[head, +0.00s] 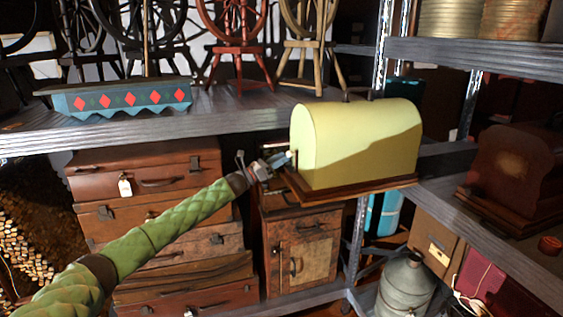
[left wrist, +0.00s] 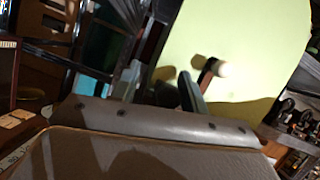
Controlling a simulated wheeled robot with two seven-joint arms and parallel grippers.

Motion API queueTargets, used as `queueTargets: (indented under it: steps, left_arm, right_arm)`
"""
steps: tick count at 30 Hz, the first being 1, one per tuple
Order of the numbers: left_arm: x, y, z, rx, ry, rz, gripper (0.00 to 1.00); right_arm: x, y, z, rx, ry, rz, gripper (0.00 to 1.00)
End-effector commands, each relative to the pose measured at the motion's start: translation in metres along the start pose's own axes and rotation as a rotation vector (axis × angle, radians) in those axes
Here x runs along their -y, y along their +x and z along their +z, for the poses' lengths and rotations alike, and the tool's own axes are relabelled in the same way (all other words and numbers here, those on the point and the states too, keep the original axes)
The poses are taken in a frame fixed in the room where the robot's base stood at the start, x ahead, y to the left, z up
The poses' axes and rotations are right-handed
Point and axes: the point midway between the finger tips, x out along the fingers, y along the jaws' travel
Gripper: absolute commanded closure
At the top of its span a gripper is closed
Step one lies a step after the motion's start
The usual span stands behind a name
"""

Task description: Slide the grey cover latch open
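A pale yellow domed cover (head: 355,142) sits on a brown wooden base (head: 350,189) at the shelf's corner. My left gripper (head: 277,162) is at the cover's left end. In the left wrist view my left gripper (left wrist: 161,88) has its two grey fingers apart, with the yellow cover (left wrist: 250,45) behind them. A dark crank-like handle with a pale knob (left wrist: 224,69) shows just right of the right finger; contact cannot be told. I cannot clearly make out a grey latch in either view. My right gripper is not in view.
Spinning wheels (head: 237,40) and a blue box with red diamonds (head: 120,98) stand on the shelf (head: 225,118) behind. Stacked brown cases (head: 150,170) lie below on the left. A metal upright (head: 359,225) and a milk can (head: 405,288) are at lower right.

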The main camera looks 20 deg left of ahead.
Motion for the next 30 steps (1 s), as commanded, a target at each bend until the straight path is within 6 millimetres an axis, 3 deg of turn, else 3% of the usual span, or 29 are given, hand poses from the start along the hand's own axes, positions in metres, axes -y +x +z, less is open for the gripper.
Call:
queueTargets:
  steps: [24,30]
  left_arm:
    - [0.0029,0.0008,-0.0038,-0.002,-0.002,-0.006,0.56]
    - [0.0024,-0.0078,-0.0056,-0.002,-0.002,-0.006,0.56]
  right_arm:
    - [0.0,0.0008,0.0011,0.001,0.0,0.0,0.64]
    - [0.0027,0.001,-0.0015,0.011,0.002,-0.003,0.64]
